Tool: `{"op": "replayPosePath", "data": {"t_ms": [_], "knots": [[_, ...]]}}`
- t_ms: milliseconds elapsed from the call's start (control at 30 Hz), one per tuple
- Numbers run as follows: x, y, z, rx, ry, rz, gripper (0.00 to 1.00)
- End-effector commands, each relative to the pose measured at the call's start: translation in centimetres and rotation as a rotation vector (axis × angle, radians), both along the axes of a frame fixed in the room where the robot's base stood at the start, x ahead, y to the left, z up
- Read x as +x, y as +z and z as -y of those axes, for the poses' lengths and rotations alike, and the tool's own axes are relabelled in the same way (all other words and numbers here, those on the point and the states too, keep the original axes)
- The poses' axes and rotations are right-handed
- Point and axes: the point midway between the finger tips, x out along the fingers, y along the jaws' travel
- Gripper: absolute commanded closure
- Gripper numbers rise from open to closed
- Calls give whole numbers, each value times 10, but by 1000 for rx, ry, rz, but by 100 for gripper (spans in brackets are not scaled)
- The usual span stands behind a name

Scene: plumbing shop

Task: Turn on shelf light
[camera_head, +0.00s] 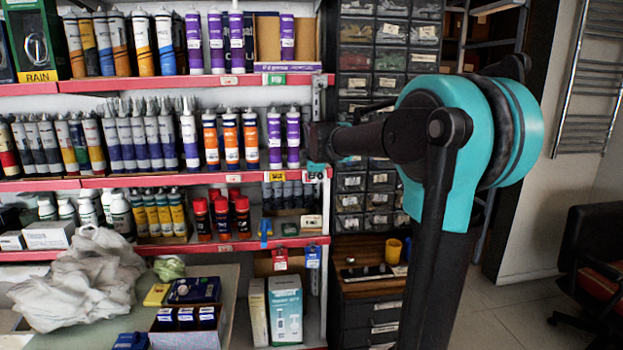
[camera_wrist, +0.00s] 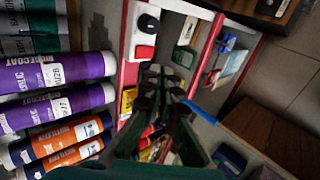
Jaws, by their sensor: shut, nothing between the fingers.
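In the wrist view, a white plate (camera_wrist: 134,40) on the shelf's end carries a black round knob (camera_wrist: 147,22) and a red switch (camera_wrist: 145,52). My gripper (camera_wrist: 160,84) is shut and empty, with its dark fingers just below the red switch in the picture. I cannot tell whether they touch the plate. In the head view, the end of my arm reaches left to the right-hand post of the shelf, beside the middle shelf. My gripper is small and dark there, and the switch cannot be made out clearly. No lit shelf lamp is visible.
The red-edged shelves (camera_head: 150,183) hold rows of tubes and bottles, with purple tubes (camera_head: 292,140) close to my gripper. A drawer rack (camera_head: 390,50) stands behind my arm. A table with a white plastic bag (camera_head: 85,280) is at lower left.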

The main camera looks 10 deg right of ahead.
Motion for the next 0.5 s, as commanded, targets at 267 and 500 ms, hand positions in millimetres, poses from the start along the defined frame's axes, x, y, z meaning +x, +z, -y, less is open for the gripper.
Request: {"op": "replayPosePath", "data": {"t_ms": [267,500], "knots": [[-36,33,0,-1,1,0,100],[-50,47,0,-1,1,0,100]]}}
